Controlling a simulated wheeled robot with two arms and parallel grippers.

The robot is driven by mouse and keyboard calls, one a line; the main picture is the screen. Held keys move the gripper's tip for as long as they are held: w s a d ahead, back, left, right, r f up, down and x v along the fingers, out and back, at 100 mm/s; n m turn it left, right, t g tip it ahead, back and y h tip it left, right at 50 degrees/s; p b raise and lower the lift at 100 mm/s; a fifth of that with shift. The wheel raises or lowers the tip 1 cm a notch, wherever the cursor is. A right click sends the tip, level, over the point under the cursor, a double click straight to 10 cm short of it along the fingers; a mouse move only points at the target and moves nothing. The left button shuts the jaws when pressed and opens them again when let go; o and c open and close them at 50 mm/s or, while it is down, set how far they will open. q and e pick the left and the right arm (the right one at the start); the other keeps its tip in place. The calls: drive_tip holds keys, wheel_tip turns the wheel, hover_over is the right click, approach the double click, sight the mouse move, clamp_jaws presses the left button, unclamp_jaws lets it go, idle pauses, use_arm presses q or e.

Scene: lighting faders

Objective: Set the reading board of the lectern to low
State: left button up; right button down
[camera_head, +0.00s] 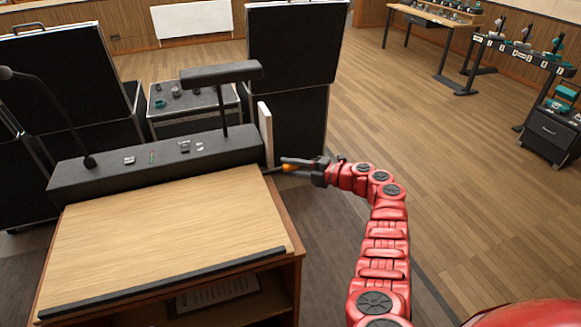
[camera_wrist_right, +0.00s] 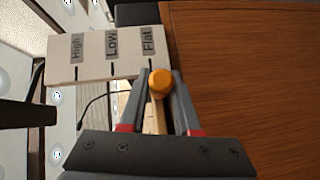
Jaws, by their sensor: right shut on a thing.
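The lectern's wooden reading board (camera_head: 170,225) lies close to flat, with a dark ledge along its front edge. A pale scale plate (camera_head: 265,135) stands at the lectern's right side; in the right wrist view the plate (camera_wrist_right: 92,60) reads High, Low and Flat. A lever with an orange knob (camera_wrist_right: 160,83) is beside the Flat label (camera_wrist_right: 147,42). My right gripper (camera_wrist_right: 166,95) is shut on this lever, a finger on each side. In the head view the gripper (camera_head: 300,165) is at the lectern's right edge. My left gripper is out of view.
A dark console (camera_head: 160,157) with a microphone (camera_head: 50,105) and a lamp (camera_head: 221,75) runs behind the board. Black cases (camera_head: 290,45) stand behind it. The floor to the right (camera_head: 470,190) is open, with equipment tables farther back.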

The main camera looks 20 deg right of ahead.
idle(0.9)
drive_tip(key=shift+r, duration=0.2)
drive_tip(key=shift+n+t+y, duration=0.6)
drive_tip(key=shift+n+t, duration=0.1)
drive_tip(key=r+b, duration=0.2)
drive_tip(key=r, duration=0.1)
drive_tip(key=r+b, duration=0.1)
drive_tip(key=r, duration=0.1)
drive_tip(key=shift+s, duration=0.3)
drive_tip(key=shift+r, duration=0.2)
drive_tip(key=c, duration=0.6)
unclamp_jaws()
drive_tip(key=shift+f, duration=0.1)
drive_tip(key=shift+s+d, duration=0.2)
drive_tip(key=shift+d, duration=0.05)
drive_tip(key=b+v, duration=0.3)
drive_tip(key=v, duration=1.3)
drive_tip(key=shift+s+d+b, duration=0.3)
drive_tip(key=shift+b, duration=0.05)
